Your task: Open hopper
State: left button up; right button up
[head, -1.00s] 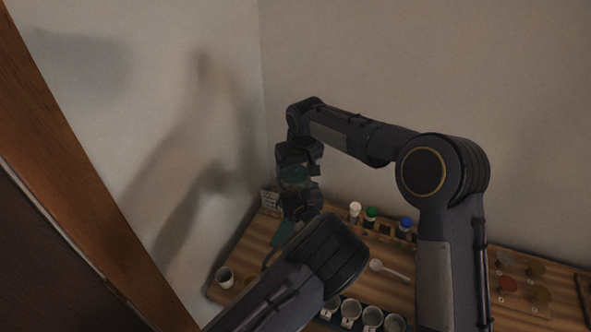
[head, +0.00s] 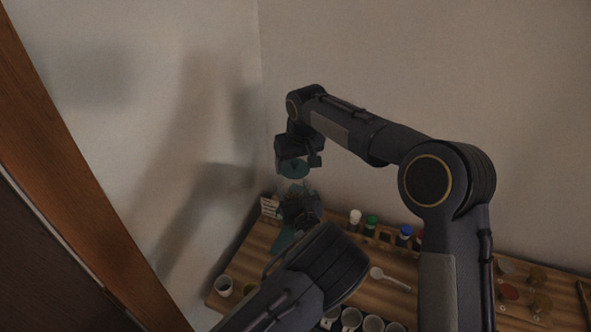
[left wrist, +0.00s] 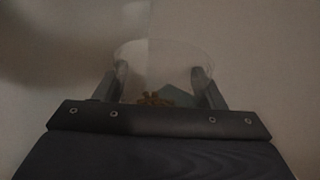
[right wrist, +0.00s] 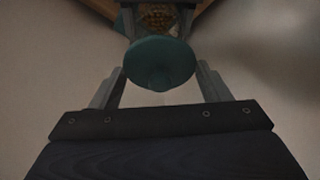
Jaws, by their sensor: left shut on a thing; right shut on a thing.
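A teal lid (head: 293,168) hangs under my right gripper (head: 300,158), whose fingers are shut on it. The lid is apart from and above the clear hopper (head: 296,188) of the teal grinder (head: 284,240). The right wrist view shows the round lid (right wrist: 160,58) with the hopper and brown beans (right wrist: 155,17) beyond it. My left gripper (head: 300,207) is shut around the hopper. In the left wrist view the clear hopper (left wrist: 160,52) stands between the left fingers, with beans low in it. My left forearm hides much of the grinder's lower body.
The wooden counter (head: 258,245) holds several capped bottles (head: 372,223), a spoon (head: 392,280), a cup (head: 224,286) and a row of cups (head: 350,318). A small card (head: 269,206) stands by the back wall. A wooden post (head: 60,150) is at left.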

pick_arm(q)
jog(key=o, duration=1.5)
jog(key=shift+c, duration=0.2)
